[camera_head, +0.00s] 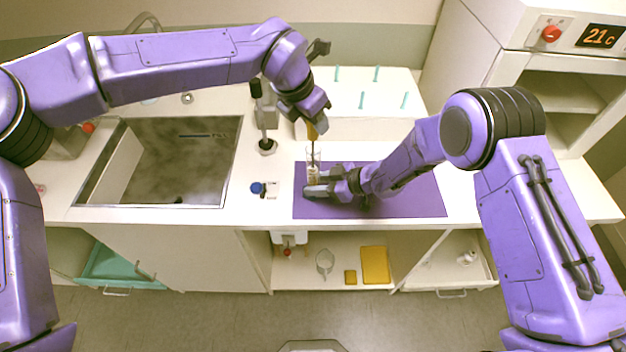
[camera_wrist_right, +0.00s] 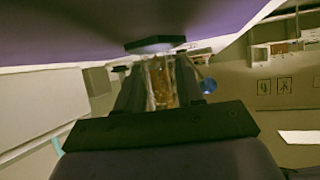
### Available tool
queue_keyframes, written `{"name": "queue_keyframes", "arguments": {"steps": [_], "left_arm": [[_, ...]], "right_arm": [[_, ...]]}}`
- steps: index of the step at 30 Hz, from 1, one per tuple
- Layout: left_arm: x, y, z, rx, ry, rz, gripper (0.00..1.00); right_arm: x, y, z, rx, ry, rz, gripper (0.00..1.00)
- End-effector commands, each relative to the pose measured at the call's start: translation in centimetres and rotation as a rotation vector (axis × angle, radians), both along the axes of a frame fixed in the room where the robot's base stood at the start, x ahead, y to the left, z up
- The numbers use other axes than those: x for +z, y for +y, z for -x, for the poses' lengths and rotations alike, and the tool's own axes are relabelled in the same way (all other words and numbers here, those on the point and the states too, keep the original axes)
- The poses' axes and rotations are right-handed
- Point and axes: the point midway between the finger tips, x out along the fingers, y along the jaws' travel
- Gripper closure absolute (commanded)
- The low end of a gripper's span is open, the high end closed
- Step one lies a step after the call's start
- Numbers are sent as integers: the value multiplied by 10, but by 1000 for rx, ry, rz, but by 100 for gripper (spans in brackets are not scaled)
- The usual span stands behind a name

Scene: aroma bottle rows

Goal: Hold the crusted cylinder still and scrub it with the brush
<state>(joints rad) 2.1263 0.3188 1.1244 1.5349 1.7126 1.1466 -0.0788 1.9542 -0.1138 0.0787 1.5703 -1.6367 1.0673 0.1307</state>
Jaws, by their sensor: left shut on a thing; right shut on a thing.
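The crusted cylinder (camera_head: 313,165) is a clear glass cylinder with tan-brown crust inside. It stands on the purple mat (camera_head: 410,203) near its left end. My right gripper (camera_head: 312,183) is shut on its lower part from the right. The right wrist view shows the cylinder (camera_wrist_right: 162,85) between the two fingers. My left gripper (camera_head: 314,126) is above the cylinder, pointing down and shut on the brush (camera_head: 312,138). The brush's dark shaft runs down to the cylinder's mouth. How deep the brush head sits is hard to tell.
A sink (camera_head: 160,165) with murky water lies left. A white rack (camera_head: 365,100) with several teal pegs stands behind the mat. A blue-capped item (camera_head: 257,188) and a microscope-like device (camera_head: 266,125) stand left of the mat. An oven-like unit (camera_head: 560,80) stands at right.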

Motion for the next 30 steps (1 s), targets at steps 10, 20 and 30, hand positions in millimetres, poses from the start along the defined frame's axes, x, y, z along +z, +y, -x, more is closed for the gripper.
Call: {"name": "queue_keyframes", "arguments": {"steps": [10, 20, 30], "left_arm": [[-18, 0, 0, 0, 0, 0, 100], [-7, 0, -1, -1, -3, 1, 100], [21, 0, -1, 0, -4, 1, 100]], "right_arm": [[1, 0, 0, 0, 0, -1, 80], [0, 0, 0, 0, 0, -1, 80], [0, 0, 0, 0, 0, 0, 80]]}}
